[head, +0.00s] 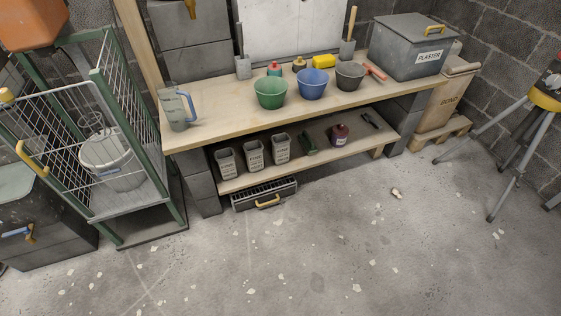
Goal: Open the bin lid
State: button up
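A grey bin (405,57) labelled PLASTER stands on the right end of the wooden workbench in the head view. Its grey lid (408,27) lies shut on top.
The workbench (225,105) holds a green bucket (271,93), a blue bucket (312,84), a dark bucket (350,75) and a jug (176,108). A wire cage (108,145) stands left. A tripod (525,120) stands right. The concrete floor in front is mostly clear.

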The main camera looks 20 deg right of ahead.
aim_at(415, 27)
jog(key=i+l+z, duration=0.15)
jog(key=i+l, duration=0.2)
jog(key=i, duration=0.15)
jog(key=i+l+z, duration=0.2)
jog(key=i, duration=0.3)
jog(key=i+l+z, duration=0.15)
jog(key=i+l, duration=0.15)
jog(key=i, duration=0.2)
jog(key=i+l+z, duration=0.15)
jog(key=i, duration=0.4)
